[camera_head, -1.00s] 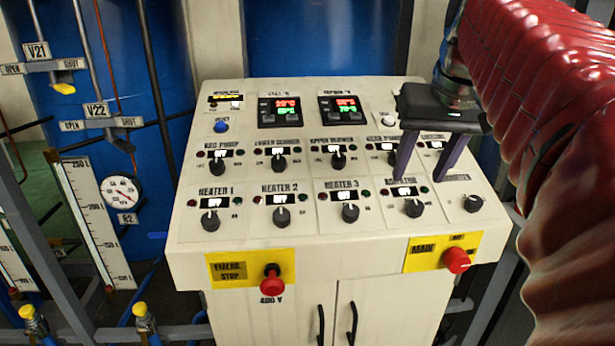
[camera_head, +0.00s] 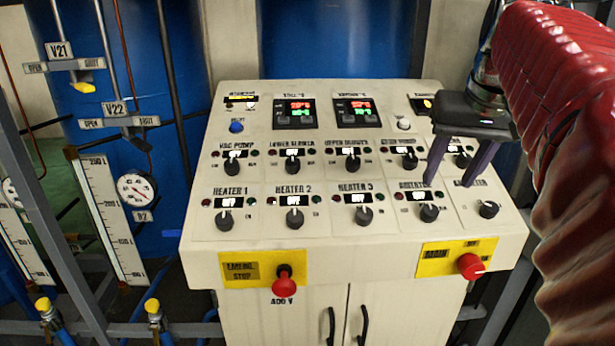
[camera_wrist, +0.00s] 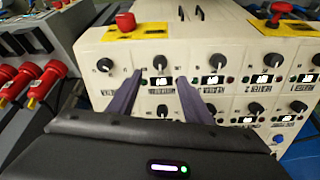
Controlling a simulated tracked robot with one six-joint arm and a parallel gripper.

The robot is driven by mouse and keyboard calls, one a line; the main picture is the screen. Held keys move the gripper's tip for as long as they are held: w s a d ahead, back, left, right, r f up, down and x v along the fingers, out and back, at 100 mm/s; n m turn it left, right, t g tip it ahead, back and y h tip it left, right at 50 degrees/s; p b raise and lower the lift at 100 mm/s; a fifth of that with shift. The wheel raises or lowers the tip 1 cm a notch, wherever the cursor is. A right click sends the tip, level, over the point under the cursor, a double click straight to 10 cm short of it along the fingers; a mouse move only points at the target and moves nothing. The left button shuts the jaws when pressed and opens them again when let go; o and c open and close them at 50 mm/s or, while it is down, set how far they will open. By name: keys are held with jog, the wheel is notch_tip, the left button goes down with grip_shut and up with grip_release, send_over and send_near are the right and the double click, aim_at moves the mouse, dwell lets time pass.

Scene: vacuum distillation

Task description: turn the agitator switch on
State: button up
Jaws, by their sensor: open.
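The agitator switch (camera_head: 428,213) is a black round knob in the front row of the sloped cream panel, right of HEATER 3. Its small display above reads OFF in the head view. The knob also shows in the wrist view (camera_wrist: 162,62), beyond and between my fingertips. My gripper (camera_head: 448,184) is open and empty, with its two dark purple fingers pointing down at the panel. In the wrist view my gripper (camera_wrist: 159,75) has one fingertip on either side of the agitator column. I cannot tell whether the fingertips touch the panel.
The HEATER 3 knob (camera_head: 364,215) is left of the agitator and another black knob (camera_head: 488,209) is right. The pump and blower knobs stand in the row behind. A red MAIN knob (camera_head: 470,266) and a red emergency stop (camera_head: 283,281) stick out of the front face.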

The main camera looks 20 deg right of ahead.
aim_at(431, 209)
jog(key=x, duration=1)
jog(key=shift+f, duration=0.15)
jog(key=shift+c, duration=0.4)
jog(key=c, duration=1)
jog(key=shift+m, duration=0.4)
jog(key=m, duration=1.1)
